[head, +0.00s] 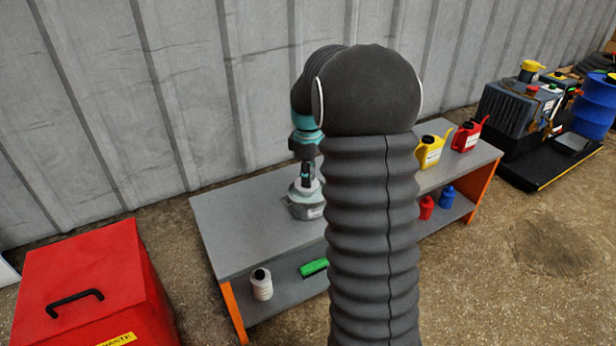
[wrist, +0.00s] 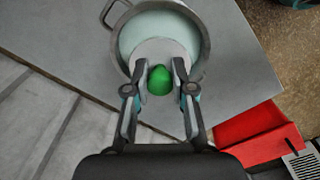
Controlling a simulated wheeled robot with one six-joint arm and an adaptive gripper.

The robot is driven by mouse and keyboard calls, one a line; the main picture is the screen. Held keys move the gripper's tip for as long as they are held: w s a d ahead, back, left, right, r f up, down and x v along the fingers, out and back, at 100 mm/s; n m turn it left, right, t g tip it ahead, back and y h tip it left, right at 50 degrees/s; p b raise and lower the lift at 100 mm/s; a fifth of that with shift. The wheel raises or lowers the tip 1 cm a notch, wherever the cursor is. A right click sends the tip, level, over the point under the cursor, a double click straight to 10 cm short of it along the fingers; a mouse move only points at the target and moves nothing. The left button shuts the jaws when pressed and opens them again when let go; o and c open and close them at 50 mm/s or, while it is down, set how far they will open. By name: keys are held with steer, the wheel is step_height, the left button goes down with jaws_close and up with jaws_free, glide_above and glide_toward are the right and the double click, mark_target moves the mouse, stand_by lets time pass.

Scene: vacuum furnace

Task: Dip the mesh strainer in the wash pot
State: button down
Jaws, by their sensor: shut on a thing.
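The wash pot is a grey metal pot (head: 306,205) with a label, standing on the grey bench top. In the wrist view the pot (wrist: 203,28) is at the top, with a loop handle at its left and pale greenish liquid inside. My gripper (wrist: 160,82) is shut on a green rounded knob, which I take to be the handle of the mesh strainer (wrist: 160,80). A pale round part below the knob overlaps the pot's near side. I cannot tell whether it touches the liquid. In the head view my gripper (head: 307,172) points down over the pot; my arm hides part of the bench.
The grey bench (head: 235,225) has a lower shelf with a white bottle (head: 261,284) and a green item (head: 313,267). Yellow (head: 431,150) and red (head: 467,135) cans stand at its right end. A red bin (head: 90,285) stands at left. A corrugated wall runs behind.

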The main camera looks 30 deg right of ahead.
steer(key=shift+r+p, duration=1.85)
steer(key=shift+r, duration=0.65)
